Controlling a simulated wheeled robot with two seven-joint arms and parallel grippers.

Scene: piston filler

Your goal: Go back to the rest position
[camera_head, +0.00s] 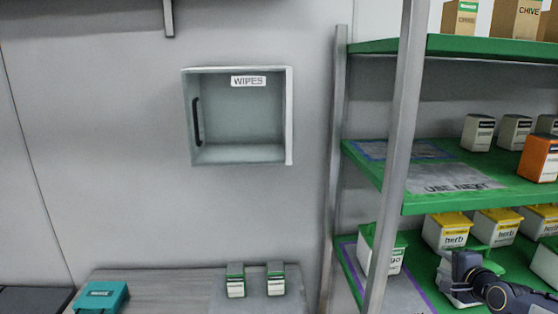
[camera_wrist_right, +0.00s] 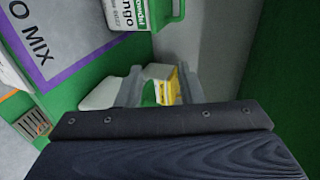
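My right arm comes in at the lower right of the head view. Its dark gripper (camera_head: 462,272) is low over the green bottom shelf, among white tubs. In the right wrist view the two grey fingers (camera_wrist_right: 162,88) stand apart. A white tub with a yellow part (camera_wrist_right: 167,86) shows between and beyond them; green shelf shows in the gap, and I see nothing clamped. My left gripper is in neither view.
The green shelf rack (camera_head: 480,198) has an upright post (camera_head: 401,130) at its front left. White tubs with yellow lids (camera_head: 447,230) and a green-lidded tub (camera_head: 382,248) crowd the bottom shelf. A wall box marked WIPES (camera_head: 240,153) and a teal case (camera_head: 101,297) are further left.

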